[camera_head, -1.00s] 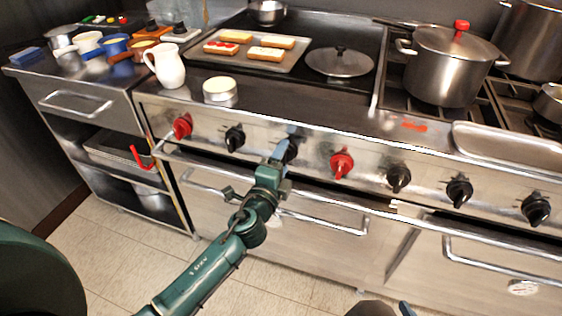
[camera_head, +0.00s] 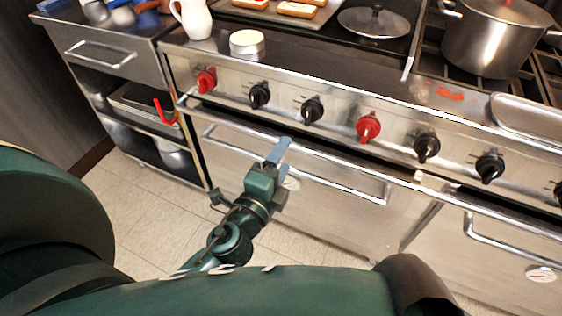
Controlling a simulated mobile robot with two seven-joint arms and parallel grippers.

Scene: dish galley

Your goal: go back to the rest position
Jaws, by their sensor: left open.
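My left gripper (camera_head: 278,152) is open and empty. It shows in the middle of the head view, in front of the stove's oven doors and below the row of knobs. Its blue-grey finger points up toward the stove front, and I cannot tell the exact gap to the oven door handle (camera_head: 335,178) behind it. Large green parts of my own body fill the bottom and left of the view and hide part of the left arm. My right gripper is not in view.
The stove front carries red and black knobs (camera_head: 311,110) and handles that stick out. On top stand a white pitcher (camera_head: 195,18), a round tin (camera_head: 247,46), a lid (camera_head: 374,22) and a large pot (camera_head: 488,38). A steel cart (camera_head: 105,52) is at left. Tiled floor (camera_head: 135,205) is clear.

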